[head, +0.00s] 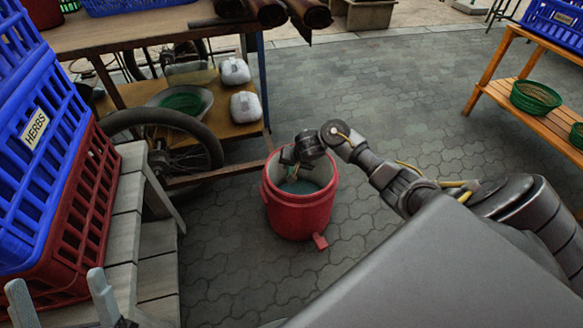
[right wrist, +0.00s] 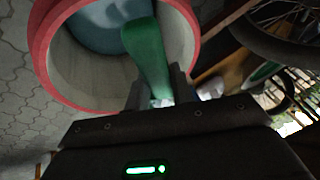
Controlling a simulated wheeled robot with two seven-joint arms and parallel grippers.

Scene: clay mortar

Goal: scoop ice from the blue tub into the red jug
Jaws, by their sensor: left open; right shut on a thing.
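The red jug (head: 299,216) stands upright on the paving, its open top showing a pale inner wall and a blue-grey bottom or contents. My right gripper (head: 291,158) is at the jug's far rim, over the opening. In the right wrist view my right gripper (right wrist: 158,88) is shut on a green scoop (right wrist: 147,50), which reaches into the jug (right wrist: 45,45). My left gripper (head: 58,288) is open and empty at the lower left. I see no blue tub and no clear ice.
Stacked crates, blue (head: 40,145) over red (head: 80,205), stand on a grey wooden bench (head: 125,205) at left. A wheeled cart (head: 150,30) stands behind the jug. A wooden shelf (head: 535,95) is at right. Paving right of the jug is clear.

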